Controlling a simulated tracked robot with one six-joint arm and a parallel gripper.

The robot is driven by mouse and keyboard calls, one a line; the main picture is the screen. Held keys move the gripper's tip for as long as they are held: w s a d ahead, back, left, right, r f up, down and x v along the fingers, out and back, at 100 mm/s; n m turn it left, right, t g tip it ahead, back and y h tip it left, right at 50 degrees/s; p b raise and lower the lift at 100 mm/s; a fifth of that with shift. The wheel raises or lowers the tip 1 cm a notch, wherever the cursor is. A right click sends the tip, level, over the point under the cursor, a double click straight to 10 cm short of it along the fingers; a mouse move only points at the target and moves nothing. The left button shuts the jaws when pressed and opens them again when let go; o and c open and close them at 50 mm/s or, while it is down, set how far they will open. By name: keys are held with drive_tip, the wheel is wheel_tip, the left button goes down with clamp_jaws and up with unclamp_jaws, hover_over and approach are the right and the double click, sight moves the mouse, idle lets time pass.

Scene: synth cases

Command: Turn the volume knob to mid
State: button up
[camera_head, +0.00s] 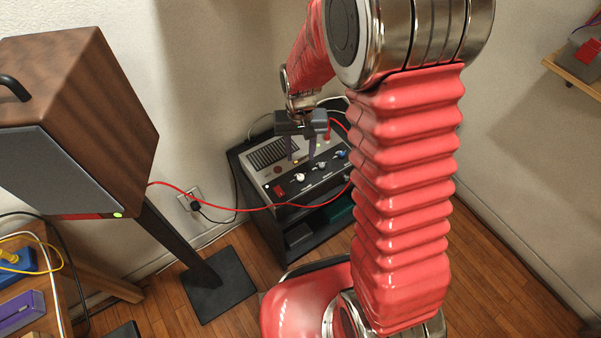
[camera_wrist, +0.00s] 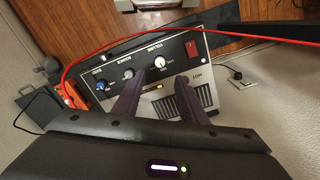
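The grey and black audio unit (camera_head: 264,170) stands on a black rack, with a row of knobs along its front. The volume knob (camera_head: 299,177) is small and white, beside a red switch (camera_head: 280,189). In the wrist view the volume knob (camera_wrist: 159,62) sits under a label that appears to read "VOLUME"; its pointer is too small to read. My gripper (camera_head: 301,157) is over the unit, its two dark purple fingers apart and empty. In the wrist view the fingertips (camera_wrist: 161,78) flank the line to the volume knob, which lies just beyond them, untouched as far as shown.
A red cable (camera_head: 245,208) crosses in front of the rack to the speaker (camera_head: 110,120) on a stand at left. A wall stands behind the unit.

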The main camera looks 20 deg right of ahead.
sight(300, 176)
wheel_tip(300, 176, down, 11)
drive_tip(key=shift+f, duration=0.15)
idle(0.4)
clamp_jaws()
idle(0.5)
